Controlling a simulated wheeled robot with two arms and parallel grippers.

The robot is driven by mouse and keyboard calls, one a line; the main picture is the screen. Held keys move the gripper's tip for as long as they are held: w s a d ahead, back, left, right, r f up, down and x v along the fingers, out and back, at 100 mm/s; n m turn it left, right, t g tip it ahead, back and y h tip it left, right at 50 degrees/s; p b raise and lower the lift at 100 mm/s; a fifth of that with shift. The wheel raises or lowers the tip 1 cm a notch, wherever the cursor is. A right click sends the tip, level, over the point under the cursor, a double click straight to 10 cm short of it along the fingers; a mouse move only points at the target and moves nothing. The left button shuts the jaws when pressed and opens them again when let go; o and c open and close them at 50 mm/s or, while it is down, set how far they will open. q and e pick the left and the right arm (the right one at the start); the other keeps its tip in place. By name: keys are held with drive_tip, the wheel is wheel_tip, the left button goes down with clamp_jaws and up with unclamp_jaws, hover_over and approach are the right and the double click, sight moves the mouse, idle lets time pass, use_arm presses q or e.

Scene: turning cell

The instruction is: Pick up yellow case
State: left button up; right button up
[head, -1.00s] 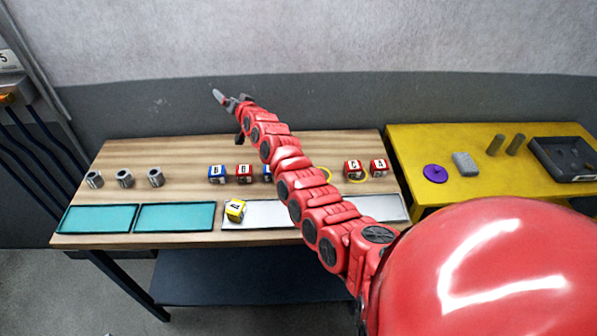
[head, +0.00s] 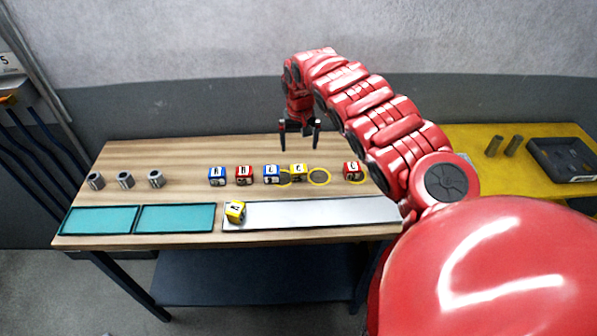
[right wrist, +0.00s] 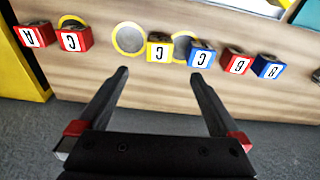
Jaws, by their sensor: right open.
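A yellow case (head: 298,172) with a letter on its face stands in the row on the wooden table, beside a blue case (head: 271,174). In the right wrist view the yellow case (right wrist: 159,50) shows a C and lies ahead of the gap between my fingers. A second yellow case (head: 235,211) sits at the left end of the white tray (head: 310,213). My right gripper (head: 299,147) is open and empty, fingers pointing down, above and behind the row. In the right wrist view its fingers (right wrist: 160,74) are spread apart, not touching any case. My left gripper is not in view.
Blue (head: 217,176) and red (head: 244,175) cases stand left in the row; a red case (head: 353,170) stands right. An empty yellow ring (head: 319,177) lies beside the yellow case. Metal cylinders (head: 125,179) and teal trays (head: 175,217) are at the left.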

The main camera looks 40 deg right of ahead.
drive_tip(key=b, duration=0.3)
hover_over(299, 168)
drive_tip(key=s+a, duration=0.1)
wheel_tip(299, 168, down, 7)
drive_tip(key=shift+a+r, duration=0.1)
drive_tip(key=shift+a, duration=0.05)
drive_tip(key=shift+f+p, duration=0.25)
drive_tip(key=shift+p, duration=0.15)
drive_tip(key=shift+w+d+f, duration=0.1)
drive_tip(key=shift+d+f, duration=0.1)
drive_tip(key=shift+f, duration=0.55)
drive_tip(key=shift+w+f+p, duration=0.1)
drive_tip(key=shift+f+p, duration=0.5)
drive_tip(key=shift+p, duration=0.15)
drive_tip(key=shift+w+d+f+p, duration=0.2)
drive_tip(key=shift+f+p, duration=0.1)
drive_tip(key=shift+f, duration=0.35)
drive_tip(key=shift+w+f, duration=0.1)
drive_tip(key=shift+f, duration=0.8)
drive_tip(key=shift+d+f, duration=0.15)
drive_tip(key=shift+f, duration=0.3)
